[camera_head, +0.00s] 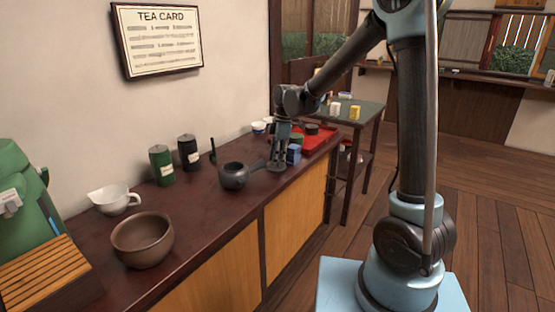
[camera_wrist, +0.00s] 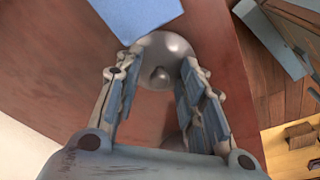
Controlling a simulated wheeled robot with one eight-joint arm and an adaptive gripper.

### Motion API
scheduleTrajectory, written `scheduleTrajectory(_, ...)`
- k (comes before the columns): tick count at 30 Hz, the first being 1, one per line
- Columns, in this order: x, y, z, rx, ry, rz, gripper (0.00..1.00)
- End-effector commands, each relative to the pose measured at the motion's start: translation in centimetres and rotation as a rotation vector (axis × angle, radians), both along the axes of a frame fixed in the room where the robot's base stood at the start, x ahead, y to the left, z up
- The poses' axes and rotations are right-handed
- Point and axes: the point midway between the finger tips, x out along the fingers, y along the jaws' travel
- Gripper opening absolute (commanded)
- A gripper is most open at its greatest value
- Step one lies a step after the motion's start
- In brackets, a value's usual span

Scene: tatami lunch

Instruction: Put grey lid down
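The grey lid (camera_head: 276,167) is a round disc low at the counter surface, right of the dark grey pot (camera_head: 233,176). In the wrist view the lid (camera_wrist: 160,48) shows its round knob between my fingers. My gripper (camera_head: 280,152) points down just above the lid. In the wrist view my gripper (camera_wrist: 159,64) has its fingers spread, with a gap on both sides of the knob. The pot stands open on the counter, its side handle reaching towards the lid. Parts of the lid's rim are hidden by the fingertips.
Dark and green canisters (camera_head: 163,166), a white spouted bowl (camera_head: 114,199) and a brown bowl (camera_head: 142,239) stand to the left. The counter's front edge is near.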

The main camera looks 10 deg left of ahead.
Motion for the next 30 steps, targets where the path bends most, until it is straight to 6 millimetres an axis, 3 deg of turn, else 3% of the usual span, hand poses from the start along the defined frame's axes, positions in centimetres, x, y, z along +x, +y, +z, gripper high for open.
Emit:
scheduleTrajectory(5,0.0,-0.2,1.4,0.000,0.000,0.000,0.36)
scheduleTrajectory(21,0.5,-1.3,10.2,0.000,0.000,0.002,0.36)
scheduleTrajectory(30,0.6,-1.6,12.0,0.000,0.000,0.002,0.36)
